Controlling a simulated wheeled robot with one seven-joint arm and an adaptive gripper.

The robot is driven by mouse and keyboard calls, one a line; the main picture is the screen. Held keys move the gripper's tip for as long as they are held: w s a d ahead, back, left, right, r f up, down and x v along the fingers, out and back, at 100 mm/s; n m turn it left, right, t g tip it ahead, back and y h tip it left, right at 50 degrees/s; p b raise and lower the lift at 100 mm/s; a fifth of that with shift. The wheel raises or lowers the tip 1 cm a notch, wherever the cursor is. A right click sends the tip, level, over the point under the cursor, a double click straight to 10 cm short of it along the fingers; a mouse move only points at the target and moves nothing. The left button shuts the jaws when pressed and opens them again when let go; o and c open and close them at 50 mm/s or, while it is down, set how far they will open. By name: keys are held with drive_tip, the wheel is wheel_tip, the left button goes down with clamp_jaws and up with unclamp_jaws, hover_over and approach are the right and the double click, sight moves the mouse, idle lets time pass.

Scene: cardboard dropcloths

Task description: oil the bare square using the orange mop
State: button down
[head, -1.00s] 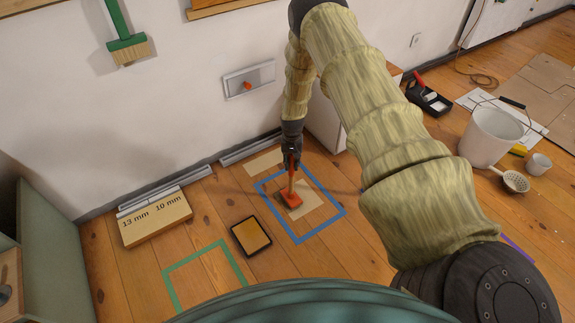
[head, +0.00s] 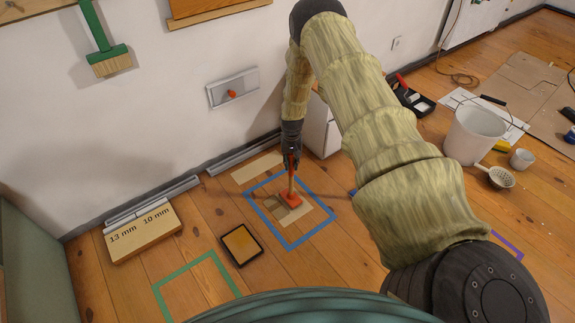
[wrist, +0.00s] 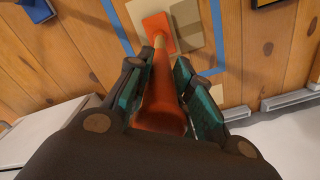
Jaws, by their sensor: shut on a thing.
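My gripper (head: 291,152) is shut on the handle of the orange mop (head: 290,198), which also shows in the wrist view (wrist: 158,32). The mop's flat orange head is down at the bare square, a pale patch (head: 300,216) inside a blue tape outline (head: 320,229). Part of the patch beside the head is darker brown and looks wetted; in the wrist view darker areas (wrist: 202,38) lie right of the head. The head hides part of the patch. A shallow black tray with amber oil (head: 241,244) lies left of the blue outline.
A green tape outline (head: 213,264) lies front left. A board marked 13 mm and 10 mm (head: 145,236) lies by the wall. A white cabinet (head: 318,128) stands behind my arm. A bucket (head: 473,132) and a paint tray (head: 412,98) stand at right.

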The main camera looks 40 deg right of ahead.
drive_tip(key=shift+s+d+p, duration=0.8)
drive_tip(key=shift+s+d, duration=0.9)
drive_tip(key=shift+d, duration=1.1)
drive_tip(key=a+p, duration=0.4)
drive_tip(key=a, duration=1.3)
drive_tip(key=shift+s, duration=0.25)
